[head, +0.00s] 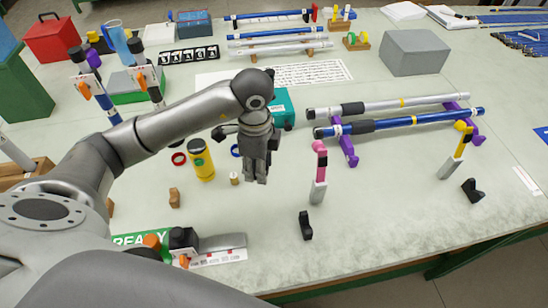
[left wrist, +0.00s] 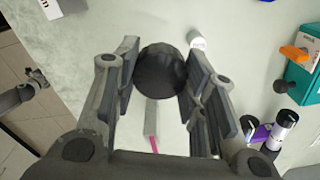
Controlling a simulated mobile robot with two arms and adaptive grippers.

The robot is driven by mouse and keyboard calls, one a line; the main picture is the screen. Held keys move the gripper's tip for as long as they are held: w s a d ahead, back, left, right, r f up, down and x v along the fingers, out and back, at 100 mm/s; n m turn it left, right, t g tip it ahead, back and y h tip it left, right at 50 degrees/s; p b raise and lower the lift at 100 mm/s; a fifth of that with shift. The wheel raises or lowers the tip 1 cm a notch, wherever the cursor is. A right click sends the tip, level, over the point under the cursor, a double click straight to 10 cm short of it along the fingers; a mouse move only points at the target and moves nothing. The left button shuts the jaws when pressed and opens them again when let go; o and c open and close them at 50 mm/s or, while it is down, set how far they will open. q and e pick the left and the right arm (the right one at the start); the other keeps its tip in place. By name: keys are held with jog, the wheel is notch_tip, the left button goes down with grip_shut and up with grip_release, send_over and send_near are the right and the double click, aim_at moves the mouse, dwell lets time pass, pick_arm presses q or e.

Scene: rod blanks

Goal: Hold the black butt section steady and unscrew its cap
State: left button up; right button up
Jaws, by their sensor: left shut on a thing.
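My left gripper (head: 256,178) points down over the middle of the table. In the left wrist view, its fingers (left wrist: 162,85) are shut on a dark round thing (left wrist: 160,70). I cannot tell whether this is the cap or the butt section's end; in the head view the fingers hide it. On the purple stand (head: 349,150) lie a silver rod (head: 380,104) and a blue rod (head: 415,120), both with black grips. I cannot tell if either is the butt section. A grey shape at the left edge of the left wrist view looks like my right gripper (left wrist: 20,97); its fingers are unclear.
A pink-topped post (head: 319,172) and a yellow-topped post (head: 456,150) stand right of the gripper. A black block (head: 305,225) lies near the front edge. A yellow jar (head: 201,160) stands left, a teal box (head: 284,106) behind. The front right table is mostly clear.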

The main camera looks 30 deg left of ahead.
pick_arm(q)
jog(key=w+d+f+p, duration=0.1)
jog(key=w+d+f, duration=0.1)
jog(key=w, duration=0.3)
send_over(283, 174)
notch_tip(283, 174, down, 6)
jog(key=shift+s+r+p, duration=0.1)
jog(key=shift+r+p, duration=0.1)
jog(key=shift+p, duration=0.15)
jog(key=shift+f, duration=0.35)
notch_tip(283, 174, down, 2)
jog(key=shift+f+p, duration=0.1)
jog(key=shift+p, duration=0.55)
jog(key=shift+f, duration=0.25)
jog(key=shift+f, duration=0.2)
jog(key=o, duration=1.1)
